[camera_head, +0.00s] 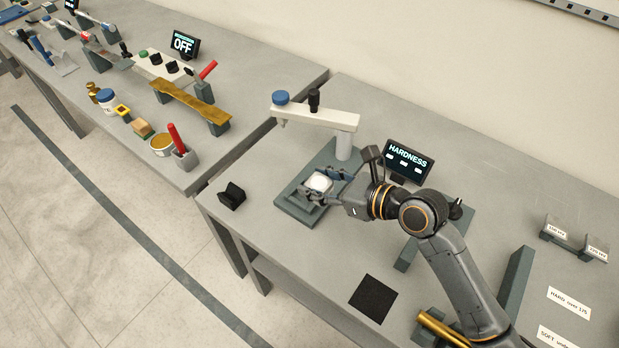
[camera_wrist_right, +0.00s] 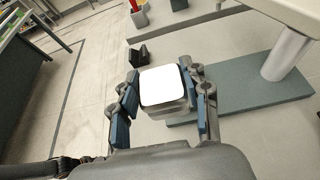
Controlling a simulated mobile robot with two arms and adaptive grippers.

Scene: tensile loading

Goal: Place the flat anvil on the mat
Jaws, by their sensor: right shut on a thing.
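The flat anvil (camera_head: 318,182) is a small square block with a bright white top. My right gripper (camera_head: 322,186) is shut on it, with one finger on each side. In the right wrist view the anvil (camera_wrist_right: 162,86) sits between the blue finger pads, overlapping the edge of the grey base in that picture. In the head view it appears over the hardness tester's grey base (camera_head: 290,205); whether it touches the base I cannot tell. The mat (camera_head: 373,298) is a bare black square near the front edge of the bench. My left gripper is not in view.
The tester's white arm (camera_head: 318,114) and post (camera_head: 343,146) rise behind the gripper. A black V-notched block (camera_head: 232,196) stands left of the base. The hardness display (camera_head: 409,160) is behind my wrist. Brass rods (camera_head: 440,328) lie right of the mat. Bench between base and mat is clear.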

